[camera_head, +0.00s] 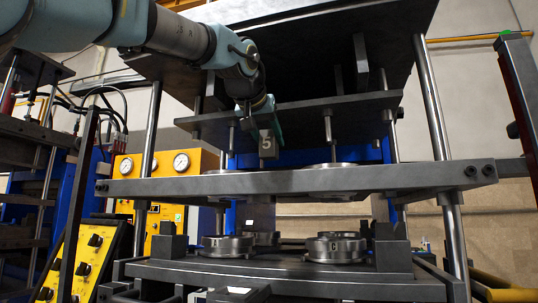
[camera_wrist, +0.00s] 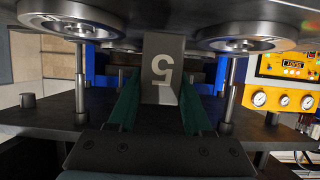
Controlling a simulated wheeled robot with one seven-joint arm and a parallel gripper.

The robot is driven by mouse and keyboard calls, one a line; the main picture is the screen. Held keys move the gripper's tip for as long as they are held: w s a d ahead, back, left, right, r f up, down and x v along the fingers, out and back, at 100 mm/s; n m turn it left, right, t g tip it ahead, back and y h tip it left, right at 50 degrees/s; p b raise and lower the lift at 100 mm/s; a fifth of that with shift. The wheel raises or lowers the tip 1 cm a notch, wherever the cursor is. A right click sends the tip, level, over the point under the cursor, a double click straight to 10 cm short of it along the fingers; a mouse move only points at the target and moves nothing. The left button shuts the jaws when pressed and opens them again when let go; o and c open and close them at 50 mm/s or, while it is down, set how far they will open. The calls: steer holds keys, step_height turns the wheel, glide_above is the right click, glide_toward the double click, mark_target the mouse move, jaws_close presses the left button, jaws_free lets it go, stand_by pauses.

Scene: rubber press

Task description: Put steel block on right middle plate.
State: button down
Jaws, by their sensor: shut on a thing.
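The steel block (camera_head: 267,147), a grey block with a pale "5" on its face, is held by my gripper (camera_head: 270,122). In the head view it hangs above the middle plate (camera_head: 400,179), between the plate's two round ring parts. In the wrist view, which looks upside down, the block (camera_wrist: 162,72) sits between the green fingers of my gripper (camera_wrist: 161,92), its far end near the plate surface. I cannot tell whether it touches the plate. The right ring (camera_head: 330,166) and left ring (camera_head: 212,171) lie on the middle plate.
An upper plate (camera_head: 300,112) with thin posts is close above the middle plate, near my arm. A lower plate (camera_head: 270,276) carries several round moulds, including one at right (camera_head: 336,248). Steel columns (camera_head: 432,100) stand at the sides. Yellow gauge panels (camera_head: 190,165) are behind left.

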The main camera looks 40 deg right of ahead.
mark_target(266, 145)
steer(key=shift+f, duration=1.5)
steer(key=shift+f, duration=0.15)
steer(key=shift+c, duration=1.6)
jaws_free()
steer(key=shift+f, duration=0.1)
steer(key=shift+s+a+r, duration=0.1)
steer(key=shift+a+r, duration=0.1)
steer(key=shift+r, duration=0.05)
steer(key=b+v, duration=0.3)
steer(key=v, duration=0.8)
steer(key=shift+a+b, duration=0.2)
steer(key=shift+b, duration=0.1)
steer(key=shift+s+r, duration=0.1)
steer(key=shift+r, duration=0.05)
